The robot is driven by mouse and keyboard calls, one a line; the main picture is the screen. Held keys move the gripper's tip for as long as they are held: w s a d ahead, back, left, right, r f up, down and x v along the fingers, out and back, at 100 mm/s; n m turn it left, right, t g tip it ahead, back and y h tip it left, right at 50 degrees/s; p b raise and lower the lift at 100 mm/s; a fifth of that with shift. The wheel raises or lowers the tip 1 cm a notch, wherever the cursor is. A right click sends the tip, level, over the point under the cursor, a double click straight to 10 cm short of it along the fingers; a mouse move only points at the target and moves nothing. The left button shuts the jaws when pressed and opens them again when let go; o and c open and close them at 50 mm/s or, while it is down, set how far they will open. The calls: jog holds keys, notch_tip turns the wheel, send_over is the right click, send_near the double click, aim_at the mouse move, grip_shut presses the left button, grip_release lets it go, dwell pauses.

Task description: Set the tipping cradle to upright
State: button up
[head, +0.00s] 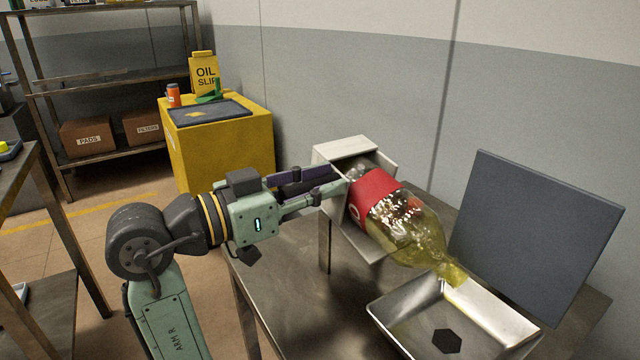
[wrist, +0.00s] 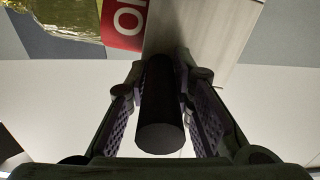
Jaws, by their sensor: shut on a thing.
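The tipping cradle (head: 342,147) is a pale box-like holder on the metal table, tilted down to the right. A yellow-green bottle (head: 408,228) with a red label lies in it, its neck pointing down over a metal tray (head: 500,325). My gripper (head: 335,182) is at the cradle's left side. In the wrist view my gripper (wrist: 160,105) is shut on a black round handle (wrist: 161,135) that projects from the cradle's pale side (wrist: 200,30). The bottle's label (wrist: 122,24) shows at the top. The cradle's pivot is hidden.
The tray with a dark hexagon mark sits on the table (head: 290,275) under the bottle neck. A grey upright panel (head: 535,235) stands behind it. A yellow cabinet (head: 225,150) with an oil container (head: 204,75) is at the back left. Space above the cradle looks clear.

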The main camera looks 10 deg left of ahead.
grip_shut()
